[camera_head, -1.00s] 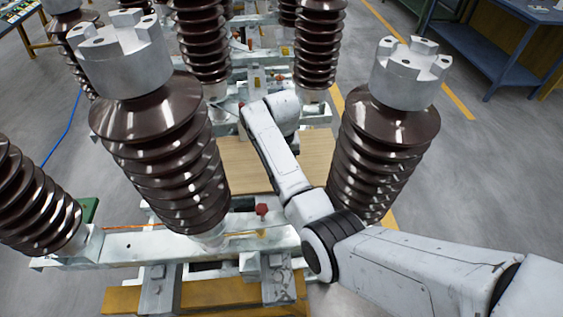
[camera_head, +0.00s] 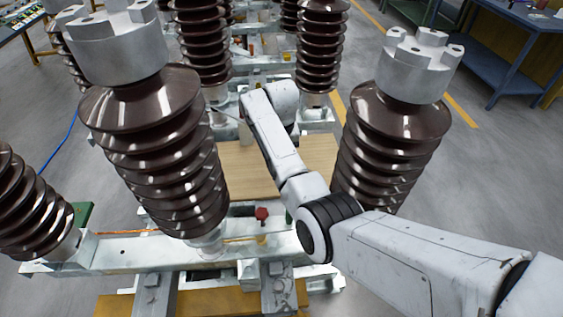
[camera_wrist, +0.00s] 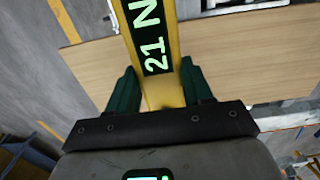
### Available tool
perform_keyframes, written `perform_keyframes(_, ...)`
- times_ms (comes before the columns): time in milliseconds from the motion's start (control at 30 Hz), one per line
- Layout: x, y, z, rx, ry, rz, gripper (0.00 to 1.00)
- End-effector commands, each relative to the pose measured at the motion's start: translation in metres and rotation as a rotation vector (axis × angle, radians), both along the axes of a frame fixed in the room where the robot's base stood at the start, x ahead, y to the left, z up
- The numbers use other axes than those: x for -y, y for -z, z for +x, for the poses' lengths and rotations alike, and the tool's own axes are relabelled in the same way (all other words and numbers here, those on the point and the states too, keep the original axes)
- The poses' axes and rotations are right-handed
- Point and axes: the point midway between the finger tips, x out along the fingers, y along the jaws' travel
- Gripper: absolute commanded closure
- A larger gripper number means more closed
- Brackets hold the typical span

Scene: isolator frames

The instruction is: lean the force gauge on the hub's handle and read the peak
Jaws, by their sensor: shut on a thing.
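The force gauge (camera_wrist: 163,88) is a yellow bar with a dark display that reads "21 N" in pale green, in the wrist view. My gripper (camera_wrist: 158,72) is shut on it, with one dark green finger on each side. The gauge runs up out of the top of that view, so its far end is hidden. In the head view my arm reaches forward between the two front insulators, and its own links hide the gripper. I cannot make out the hub's handle or any contact with it.
Brown ribbed insulators with metal caps stand close on the left (camera_head: 160,150) and right (camera_head: 385,140) of my arm. A wooden board (camera_head: 240,170) lies beneath it. A red knob (camera_head: 262,213) sits on the pale front beam (camera_head: 130,250). Open floor (camera_head: 480,190) lies to the right.

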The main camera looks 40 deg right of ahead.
Motion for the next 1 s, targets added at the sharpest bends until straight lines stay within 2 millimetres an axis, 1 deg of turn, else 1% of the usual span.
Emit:
perform_keyframes(100, 0.003, 0.000, 0.003, 0.002, 0.001, -0.001, 1.00)
perform_keyframes(467, 0.003, -0.002, 0.004, 0.003, 0.000, -0.002, 1.00)
perform_keyframes(1000, 0.003, -0.039, 0.004, 0.003, 0.000, -0.002, 1.00)
